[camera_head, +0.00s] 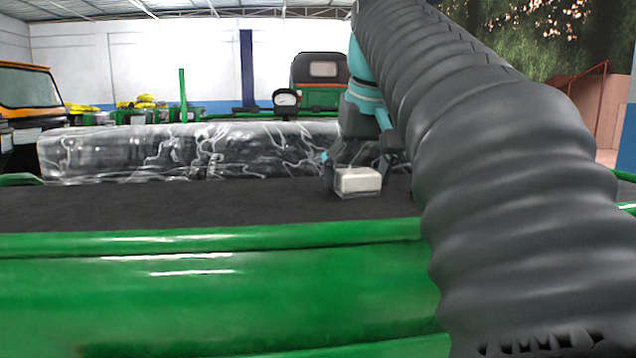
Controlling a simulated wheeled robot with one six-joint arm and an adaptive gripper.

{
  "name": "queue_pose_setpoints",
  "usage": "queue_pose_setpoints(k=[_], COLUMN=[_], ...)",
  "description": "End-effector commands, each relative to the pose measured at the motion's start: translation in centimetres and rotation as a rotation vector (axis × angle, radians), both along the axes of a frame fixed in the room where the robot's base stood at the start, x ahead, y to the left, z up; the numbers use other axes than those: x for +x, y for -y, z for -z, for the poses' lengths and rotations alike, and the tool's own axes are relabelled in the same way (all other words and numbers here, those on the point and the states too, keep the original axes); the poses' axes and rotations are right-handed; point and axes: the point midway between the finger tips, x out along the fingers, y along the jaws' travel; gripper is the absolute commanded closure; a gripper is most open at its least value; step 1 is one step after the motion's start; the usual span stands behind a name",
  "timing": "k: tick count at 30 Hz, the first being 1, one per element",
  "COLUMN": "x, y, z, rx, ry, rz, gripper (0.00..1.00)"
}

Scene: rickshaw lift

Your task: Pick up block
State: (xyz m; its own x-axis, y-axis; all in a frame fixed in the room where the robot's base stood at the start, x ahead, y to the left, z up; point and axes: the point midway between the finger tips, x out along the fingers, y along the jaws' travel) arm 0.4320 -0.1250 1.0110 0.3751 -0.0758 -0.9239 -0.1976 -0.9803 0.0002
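A small white block (358,182) shows right of the picture's middle, at the dark surface (220,207). My gripper (359,168) comes down from above with one finger on the block's left and the other at its upper right. The fingers are spread about as wide as the block. I cannot tell whether they touch it, or whether the block rests on the surface or hangs just above it. My ribbed grey arm covers the right side of the view.
A long black and white marbled bar (190,152) lies behind the block. A glossy green edge (210,285) runs along the front. The dark surface left of the block is clear. A round gauge (286,99), a green rickshaw (319,82) and a yellow vehicle (30,90) stand farther back.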

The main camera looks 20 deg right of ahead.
Motion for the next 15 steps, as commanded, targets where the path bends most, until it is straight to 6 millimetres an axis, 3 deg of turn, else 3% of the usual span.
queue_pose_setpoints(k=[1,4,5,15], x=[0.0,0.0,0.0,0.02], y=[0.0,0.0,0.0,0.0], z=[-0.01,0.0,0.0,-0.34], rx=[0.0,0.0,0.0,0.0], ry=[0.0,0.0,0.0,0.0], rz=[0.0,0.0,0.0,0.0], gripper=[0.44,0.69,0.71,0.71])
